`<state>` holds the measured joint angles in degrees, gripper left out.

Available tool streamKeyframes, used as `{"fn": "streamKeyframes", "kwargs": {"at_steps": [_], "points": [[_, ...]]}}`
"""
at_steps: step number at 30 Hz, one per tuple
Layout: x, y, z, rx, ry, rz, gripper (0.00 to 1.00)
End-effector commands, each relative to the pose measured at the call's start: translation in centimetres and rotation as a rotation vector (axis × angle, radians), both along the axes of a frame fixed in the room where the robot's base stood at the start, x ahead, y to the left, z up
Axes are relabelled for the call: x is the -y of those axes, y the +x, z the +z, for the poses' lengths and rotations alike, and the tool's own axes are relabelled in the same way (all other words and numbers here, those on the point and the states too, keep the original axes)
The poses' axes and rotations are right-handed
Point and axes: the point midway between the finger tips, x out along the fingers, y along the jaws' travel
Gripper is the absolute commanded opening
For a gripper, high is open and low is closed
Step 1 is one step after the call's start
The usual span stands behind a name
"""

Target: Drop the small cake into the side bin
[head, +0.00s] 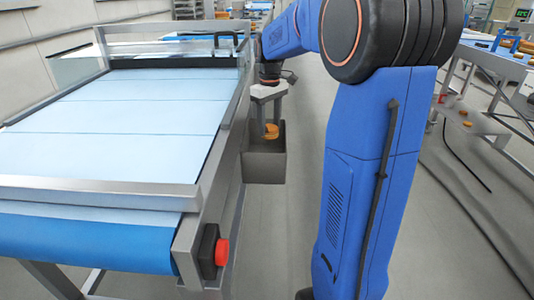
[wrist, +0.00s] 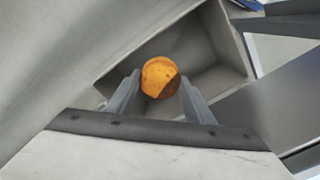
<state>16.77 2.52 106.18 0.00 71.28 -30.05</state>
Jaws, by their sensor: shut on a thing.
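My gripper (wrist: 160,92) is shut on the small cake (wrist: 160,76), a round orange-brown piece between its two grey fingers. In the wrist view the side bin (wrist: 218,72), a grey open-topped box, lies behind and below the cake. In the head view the small cake (head: 271,131) shows under my gripper (head: 270,122), over the opening of the side bin (head: 264,167). The bin is fixed to the right side of the conveyor. I cannot tell exactly how high the cake is above the bin floor. The part of the bin behind the gripper is hidden.
The conveyor (head: 110,115) with its pale blue belt and metal side rails fills the left; its belt is bare. A red button (head: 222,252) sticks out at its near corner. Another table (head: 490,60) with orange-brown items stands at the right. Grey floor lies between.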

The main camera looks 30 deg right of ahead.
Motion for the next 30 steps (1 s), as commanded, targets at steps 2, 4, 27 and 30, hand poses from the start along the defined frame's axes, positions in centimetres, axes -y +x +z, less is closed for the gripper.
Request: {"fn": "streamKeyframes", "kwargs": {"at_steps": [2, 4, 27, 30], "points": [[0.0, 0.0, 0.0, 0.000, 0.000, 0.000, 0.38], [0.0, 0.0, 0.0, 0.000, 0.000, 0.000, 0.38], [0.0, 0.1, 3.5, 0.002, -0.001, 0.000, 0.69], [0.0, 0.1, 5.5, 0.003, -0.001, 0.000, 0.69]]}}
